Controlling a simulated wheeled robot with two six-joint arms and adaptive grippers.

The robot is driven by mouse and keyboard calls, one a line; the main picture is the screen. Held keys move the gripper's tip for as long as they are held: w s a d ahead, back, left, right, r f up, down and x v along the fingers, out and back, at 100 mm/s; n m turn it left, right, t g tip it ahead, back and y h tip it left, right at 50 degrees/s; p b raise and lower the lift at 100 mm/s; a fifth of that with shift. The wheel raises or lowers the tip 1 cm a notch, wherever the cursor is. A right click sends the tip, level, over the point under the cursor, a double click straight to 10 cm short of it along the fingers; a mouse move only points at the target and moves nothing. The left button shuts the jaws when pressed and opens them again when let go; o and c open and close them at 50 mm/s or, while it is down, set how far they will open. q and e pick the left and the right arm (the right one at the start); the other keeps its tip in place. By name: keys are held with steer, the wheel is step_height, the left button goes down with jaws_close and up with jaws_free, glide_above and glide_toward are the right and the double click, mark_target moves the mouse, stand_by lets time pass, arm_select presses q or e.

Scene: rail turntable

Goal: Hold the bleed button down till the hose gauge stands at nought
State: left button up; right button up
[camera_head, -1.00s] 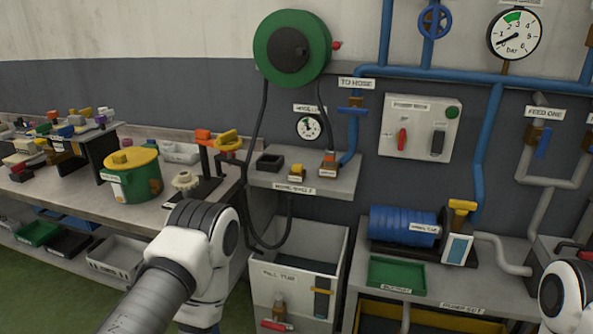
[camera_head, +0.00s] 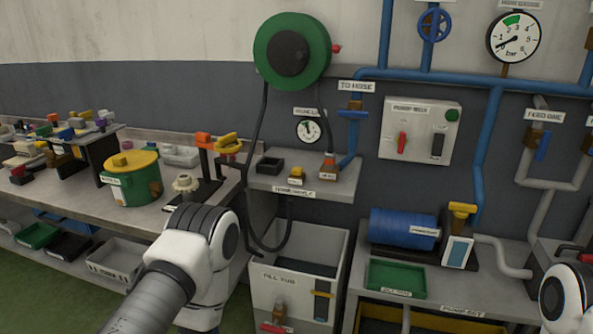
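A small block with a yellow button (camera_head: 296,174), which looks like the bleed button, stands on the grey wall shelf (camera_head: 335,187). The small round hose gauge (camera_head: 309,130) hangs on the wall above that shelf. Its needle is too small to read. The hose end with an orange collar (camera_head: 328,167) stands on the shelf, right of the button. White links of my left arm are in the lower middle and a piece of my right arm is at the lower right edge. Neither gripper shows. Nothing of mine is seen touching the button.
A green hose reel (camera_head: 291,48) hangs above, its black hose (camera_head: 256,190) looping down left of the shelf. A blue lever valve (camera_head: 352,114) sits right of the gauge. A white tub (camera_head: 296,290) stands below. The left bench (camera_head: 82,184) is crowded. A large gauge (camera_head: 514,38) is at upper right.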

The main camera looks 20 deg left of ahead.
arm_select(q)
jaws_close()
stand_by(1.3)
